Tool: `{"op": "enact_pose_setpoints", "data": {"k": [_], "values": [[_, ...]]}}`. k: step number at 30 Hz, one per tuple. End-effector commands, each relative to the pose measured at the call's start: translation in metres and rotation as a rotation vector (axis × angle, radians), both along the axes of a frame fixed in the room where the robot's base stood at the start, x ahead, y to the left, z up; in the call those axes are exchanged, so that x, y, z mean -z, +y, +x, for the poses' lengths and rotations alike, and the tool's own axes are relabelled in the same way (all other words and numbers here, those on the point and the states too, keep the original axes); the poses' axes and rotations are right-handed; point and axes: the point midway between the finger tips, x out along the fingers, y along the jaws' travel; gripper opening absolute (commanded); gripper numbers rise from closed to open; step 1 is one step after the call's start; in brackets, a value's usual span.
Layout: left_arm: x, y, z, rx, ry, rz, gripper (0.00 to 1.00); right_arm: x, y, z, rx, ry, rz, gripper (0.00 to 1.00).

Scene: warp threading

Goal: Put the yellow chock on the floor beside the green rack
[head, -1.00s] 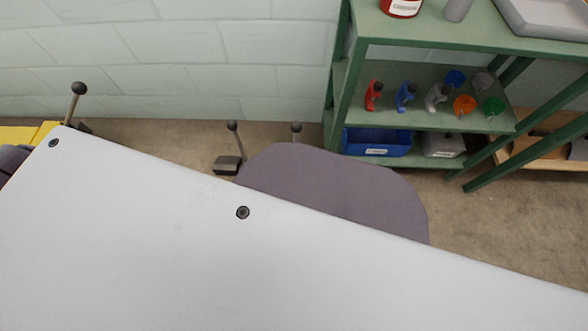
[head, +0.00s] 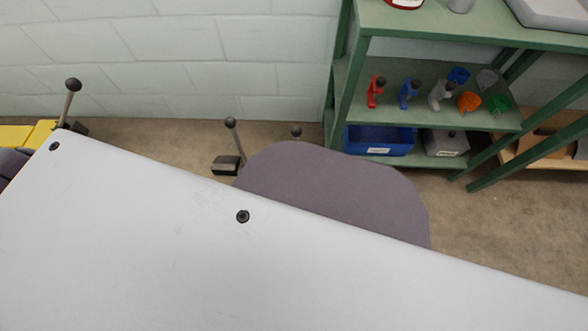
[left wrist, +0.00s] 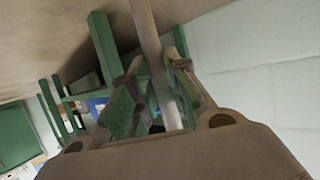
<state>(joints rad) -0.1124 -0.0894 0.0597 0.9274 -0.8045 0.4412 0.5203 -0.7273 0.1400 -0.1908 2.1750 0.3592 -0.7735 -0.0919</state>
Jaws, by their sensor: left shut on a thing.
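My left gripper (left wrist: 158,95) shows only in the left wrist view, shut around a pale straight rod (left wrist: 148,35). What the rod belongs to lies outside that view. The green rack (head: 345,95) stands against the wall at the upper right of the head view; green posts (left wrist: 104,45) also show in the left wrist view. A yellow block (head: 42,132) lies at the far left edge of the head view, partly hidden by the white panel; I cannot tell whether it is the chock. My right gripper is not in view.
A white bolted panel (head: 240,270) and a grey-purple rounded cover (head: 335,190) hide much of the floor. Knobbed levers (head: 231,124) stand behind them, one by a dark block (head: 226,165). The rack holds small parts, a blue bin (head: 378,141) and a grey bin (head: 446,143).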

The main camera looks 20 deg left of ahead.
Motion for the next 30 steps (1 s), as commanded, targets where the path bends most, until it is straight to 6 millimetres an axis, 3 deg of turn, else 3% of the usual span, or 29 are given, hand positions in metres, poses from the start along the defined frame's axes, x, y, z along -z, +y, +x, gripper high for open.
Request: {"op": "enact_pose_setpoints", "data": {"k": [12,13,17,30], "values": [[-0.0005,-0.0006,0.0022,0.002,-0.006,0.000,0.00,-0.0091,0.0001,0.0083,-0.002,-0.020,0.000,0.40],[0.0013,-0.0003,0.0000,0.001,-0.001,-0.002,0.21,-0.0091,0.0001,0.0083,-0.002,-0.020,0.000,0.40],[0.0012,-0.0002,0.0001,0.000,0.000,0.000,0.38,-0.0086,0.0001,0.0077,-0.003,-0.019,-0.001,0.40],[0.0006,-0.0001,0.0001,0.000,0.000,0.000,0.39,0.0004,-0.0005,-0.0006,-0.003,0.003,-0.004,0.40]]}}
